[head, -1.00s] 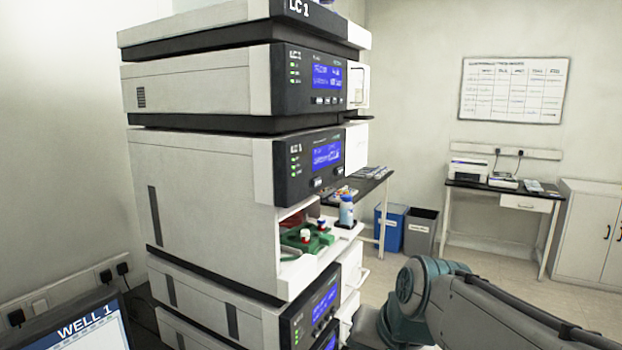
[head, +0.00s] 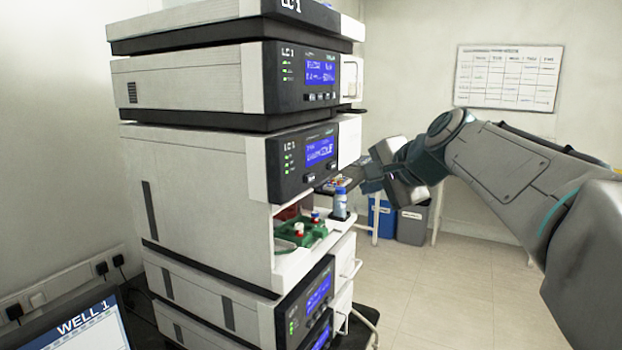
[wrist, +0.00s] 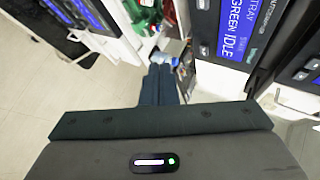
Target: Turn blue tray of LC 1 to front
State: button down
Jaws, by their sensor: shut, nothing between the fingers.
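The LC 1 stack (head: 200,185) stands at the left, with an open compartment in its lower middle unit. A green tray (head: 290,232) shows at the compartment's front, holding vials with red and blue caps (head: 299,229). Something dark red (head: 288,212) is partly visible behind it. I cannot make out a blue tray; it may be hidden inside. My gripper (head: 362,176) is to the right of the compartment, apart from the green tray. In the wrist view its fingers (wrist: 159,72) are together and empty. The green tray (wrist: 143,12) shows at the top there.
A bottle with a blue cap (head: 340,203) stands on the ledge right of the green tray, close to my gripper. Blue and grey bins (head: 412,222) are behind. A laptop (head: 80,325) sits at front left. Floor at the right is clear.

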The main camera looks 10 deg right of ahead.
jog(key=w+a+p, duration=0.2)
jog(key=w+a, duration=0.3)
jog(key=a, duration=0.2)
dwell(0.3)
jog(key=shift+w+a, duration=0.1)
dwell(1.8)
jog(key=shift+w+a+p, duration=0.25)
jog(key=shift+a+p, duration=0.05)
jog(key=shift+w+a, duration=0.2)
jog(key=shift+a, duration=0.1)
dwell(0.7)
dwell(0.4)
jog(key=shift+s+d, duration=0.5)
jog(key=shift+d, duration=0.15)
jog(key=shift+s+d+b, duration=0.55)
jog(key=shift+s+d, duration=0.2)
jog(key=shift+d, duration=0.3)
jog(key=shift+s+d+b, duration=0.55)
jog(key=shift+s+d, duration=0.2)
jog(key=shift+d, duration=0.25)
